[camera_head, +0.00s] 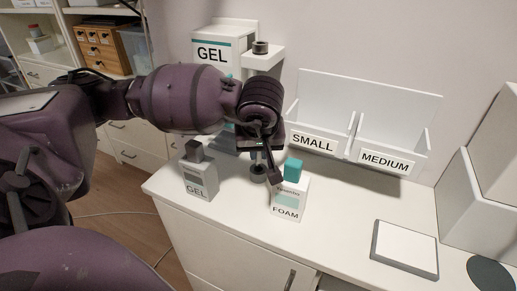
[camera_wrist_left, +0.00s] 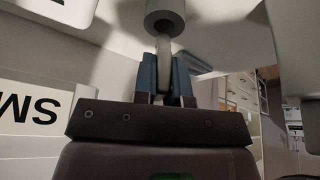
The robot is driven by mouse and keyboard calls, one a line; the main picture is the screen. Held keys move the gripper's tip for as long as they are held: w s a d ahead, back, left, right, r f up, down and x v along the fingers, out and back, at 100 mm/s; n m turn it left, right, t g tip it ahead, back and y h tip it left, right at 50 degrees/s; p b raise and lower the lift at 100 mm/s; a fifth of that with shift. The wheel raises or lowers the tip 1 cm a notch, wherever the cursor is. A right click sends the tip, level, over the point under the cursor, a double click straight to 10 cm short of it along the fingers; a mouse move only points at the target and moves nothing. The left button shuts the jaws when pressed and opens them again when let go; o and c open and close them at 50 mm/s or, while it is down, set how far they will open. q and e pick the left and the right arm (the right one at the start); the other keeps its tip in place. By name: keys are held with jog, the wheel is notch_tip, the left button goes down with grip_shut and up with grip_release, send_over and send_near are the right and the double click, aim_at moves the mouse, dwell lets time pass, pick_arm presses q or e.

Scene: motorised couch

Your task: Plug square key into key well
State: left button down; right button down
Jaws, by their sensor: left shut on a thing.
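My left gripper (camera_head: 265,168) reaches in over the counter, between the small GEL bottle and the FOAM bottle. In the left wrist view its two blue-grey fingers (camera_wrist_left: 165,88) are shut on a grey stem with a wider round end (camera_wrist_left: 165,14). I take this held piece to be the key; its square shape cannot be made out. In the head view a grey round part (camera_head: 258,170) shows below the gripper, close to the bottles. No key well can be named for certain. A dark ring (camera_head: 261,47) sits on the white bracket of the tall GEL dispenser. My right gripper is out of view.
The small GEL bottle (camera_head: 201,180) has a dark square top. The FOAM bottle (camera_head: 289,198) has a teal top and stands very close to the gripper. SMALL (camera_head: 313,143) and MEDIUM (camera_head: 384,162) bins stand behind. A flat white pad (camera_head: 405,249) lies right; the counter between is clear.

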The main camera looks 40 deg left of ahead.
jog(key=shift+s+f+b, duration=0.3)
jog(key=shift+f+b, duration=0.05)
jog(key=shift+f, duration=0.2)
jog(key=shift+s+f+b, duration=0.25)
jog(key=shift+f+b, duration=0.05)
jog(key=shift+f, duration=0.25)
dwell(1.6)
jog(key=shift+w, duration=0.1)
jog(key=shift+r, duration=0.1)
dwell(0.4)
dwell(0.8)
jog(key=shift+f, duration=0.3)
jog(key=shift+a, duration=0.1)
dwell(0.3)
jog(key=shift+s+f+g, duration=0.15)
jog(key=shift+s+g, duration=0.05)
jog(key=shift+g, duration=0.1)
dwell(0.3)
